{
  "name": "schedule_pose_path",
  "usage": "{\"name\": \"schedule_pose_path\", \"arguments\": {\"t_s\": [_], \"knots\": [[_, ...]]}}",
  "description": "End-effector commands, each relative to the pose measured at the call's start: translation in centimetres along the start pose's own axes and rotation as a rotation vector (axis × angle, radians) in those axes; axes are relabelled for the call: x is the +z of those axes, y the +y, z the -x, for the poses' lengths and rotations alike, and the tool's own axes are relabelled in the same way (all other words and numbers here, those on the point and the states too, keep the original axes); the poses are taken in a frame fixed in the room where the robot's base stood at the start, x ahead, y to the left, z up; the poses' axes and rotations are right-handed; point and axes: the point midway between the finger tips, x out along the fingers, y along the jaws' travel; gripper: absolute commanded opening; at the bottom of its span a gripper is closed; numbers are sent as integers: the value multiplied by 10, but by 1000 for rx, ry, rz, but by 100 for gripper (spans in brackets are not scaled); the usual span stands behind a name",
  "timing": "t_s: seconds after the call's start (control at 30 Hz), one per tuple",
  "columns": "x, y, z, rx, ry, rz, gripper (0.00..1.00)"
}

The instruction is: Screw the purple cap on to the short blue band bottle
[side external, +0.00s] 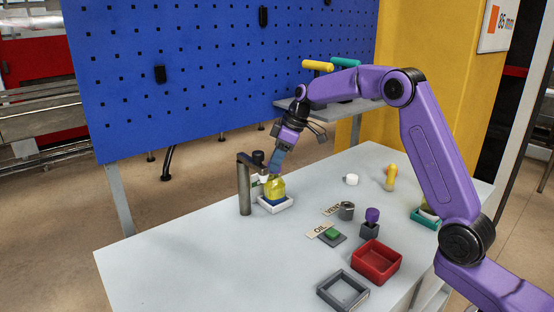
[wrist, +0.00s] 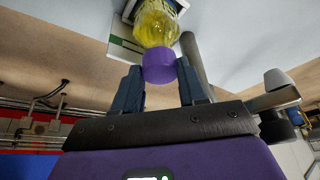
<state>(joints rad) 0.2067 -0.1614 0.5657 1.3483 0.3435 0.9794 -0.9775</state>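A yellow bottle (side external: 274,187) with a blue band low on it stands upright in a white square holder (side external: 276,205) at the back left of the table. In the wrist view the yellow bottle (wrist: 157,25) has a purple cap (wrist: 159,67) at its mouth; whether the cap is threaded on cannot be told. My gripper (wrist: 160,70) has a finger on each side of the cap, apparently touching it. In the side view my gripper (side external: 274,168) points down over the bottle, and its fingers hide the cap. Another purple piece (side external: 372,214) sits on a grey block.
A grey post (side external: 244,186) with a side arm stands close left of the bottle. A white cap (side external: 351,179) and a yellow piece (side external: 391,176) are farther right. A red bin (side external: 376,263), a grey tray (side external: 343,290) and a green button (side external: 331,234) are in front. The left front is clear.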

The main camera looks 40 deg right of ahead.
Motion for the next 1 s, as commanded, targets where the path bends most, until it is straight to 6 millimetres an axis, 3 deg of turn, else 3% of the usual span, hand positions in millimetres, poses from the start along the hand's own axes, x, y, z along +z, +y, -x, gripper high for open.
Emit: {"name": "schedule_pose_path", "arguments": {"t_s": [0.43, 0.47, 0.53, 0.87, 1.0], "knots": [[0, -2, -1, 54, -1, -133, 24], [0, -2, -1, 54, -1, -134, 48], [0, -2, -1, 54, -1, -133, 71], [0, -1, 1, 54, 0, -131, 71], [-1, -1, 14, 56, 3, -131, 71]]}}
